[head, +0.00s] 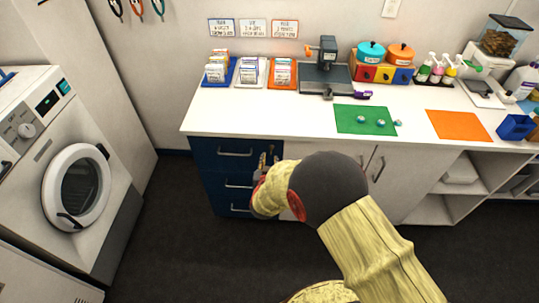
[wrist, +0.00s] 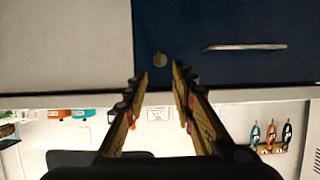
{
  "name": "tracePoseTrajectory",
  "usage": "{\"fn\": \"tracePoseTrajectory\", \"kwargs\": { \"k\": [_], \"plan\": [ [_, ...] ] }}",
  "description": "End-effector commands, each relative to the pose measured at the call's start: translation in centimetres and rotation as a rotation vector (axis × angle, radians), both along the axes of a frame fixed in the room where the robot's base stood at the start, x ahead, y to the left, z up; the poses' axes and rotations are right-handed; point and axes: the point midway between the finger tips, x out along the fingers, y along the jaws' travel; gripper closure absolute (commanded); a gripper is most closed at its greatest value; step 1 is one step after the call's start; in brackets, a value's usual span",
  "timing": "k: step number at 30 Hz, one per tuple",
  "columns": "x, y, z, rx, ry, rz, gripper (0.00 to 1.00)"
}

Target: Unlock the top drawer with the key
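The top drawer (head: 235,147) is the dark blue upper front under the counter's left end, with a silver handle, and it is closed. The wrist view shows its blue front (wrist: 225,22) upside down, with the handle (wrist: 245,47) at the right. A small round brass piece (wrist: 159,59) sits on the drawer front beside the handle. I cannot tell whether it is the bare lock or the key's head in it. My gripper (wrist: 161,70) is open, its two fingertips apart on either side just short of the brass piece. In the head view my gripper (head: 267,160) is at the drawer's right end.
The white counter (head: 310,128) above holds card trays, a grey press (head: 325,75), a green mat (head: 350,112) and an orange mat (head: 457,125). Two blue drawers lie below. A washer (head: 65,160) stands at the left, with dark floor (head: 165,205) free between.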

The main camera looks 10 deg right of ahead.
Motion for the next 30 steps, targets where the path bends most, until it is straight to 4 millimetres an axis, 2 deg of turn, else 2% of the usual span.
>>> {"fn": "tracePoseTrajectory", "kwargs": {
  "k": [6,15,26,30],
  "plan": [
    [2.6,-1.0,-1.7,0.001,0.003,-0.001,0.74],
    [5.8,-1.9,-2.9,0.002,0.004,0.002,0.74],
    [6.3,-2.0,-2.9,0.003,0.004,0.003,0.74],
    [6.3,-2.0,-2.9,0.003,0.004,0.003,0.82]
  ]
}}
